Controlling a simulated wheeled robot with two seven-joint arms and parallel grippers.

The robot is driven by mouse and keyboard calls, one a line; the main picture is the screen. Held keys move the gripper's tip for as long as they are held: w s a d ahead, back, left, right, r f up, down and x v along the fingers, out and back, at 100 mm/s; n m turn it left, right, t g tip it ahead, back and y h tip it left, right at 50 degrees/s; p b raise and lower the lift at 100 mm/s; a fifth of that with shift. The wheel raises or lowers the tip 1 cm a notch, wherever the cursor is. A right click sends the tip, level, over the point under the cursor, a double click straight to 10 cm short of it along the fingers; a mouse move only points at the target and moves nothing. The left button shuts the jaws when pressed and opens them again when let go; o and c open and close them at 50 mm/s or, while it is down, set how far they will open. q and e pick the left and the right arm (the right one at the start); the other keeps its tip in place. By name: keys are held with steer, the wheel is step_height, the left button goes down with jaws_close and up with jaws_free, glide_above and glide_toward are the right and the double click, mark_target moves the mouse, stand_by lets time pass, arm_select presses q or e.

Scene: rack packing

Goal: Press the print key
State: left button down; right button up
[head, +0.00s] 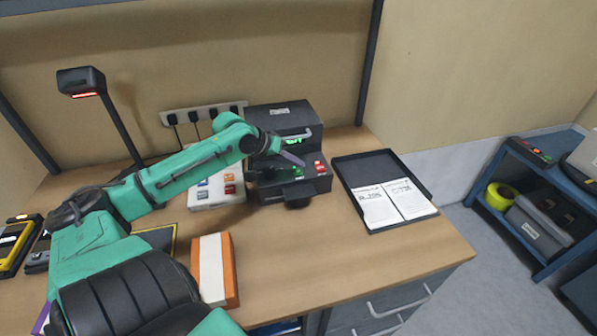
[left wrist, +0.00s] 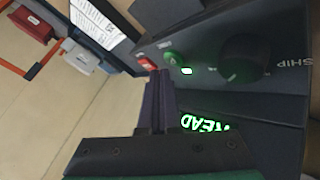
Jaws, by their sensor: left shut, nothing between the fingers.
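The dark label printer (head: 283,118) stands at the back of the bench, with a green-lit display and a front panel of keys and a knob. In the left wrist view its panel carries a red key (left wrist: 146,62), a green key (left wrist: 172,57) beside a small lit green lamp, and a black knob (left wrist: 245,60). The key captions are too small to read. My left gripper (head: 300,162) is shut and empty, held in front of the printer. In the left wrist view its fingertips (left wrist: 159,72) lie close to the red and green keys; I cannot tell whether they touch.
A black tray (head: 424,183) with printed sheets lies right of the printer. A white box (head: 199,203) with coloured keys stands left of it. A scanner on a stand (head: 82,80) is at the left. An orange and white block (head: 231,270) lies in front.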

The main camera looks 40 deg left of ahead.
arm_select(q)
steer(key=shift+f+p, duration=0.3)
steer(key=shift+f, duration=0.1)
steer(key=shift+f, duration=0.45)
stand_by(0.6)
steer(key=shift+r, duration=0.1)
steer(key=shift+r+p, duration=0.8)
steer(key=shift+p, duration=0.55)
steer(key=shift+f, duration=0.1)
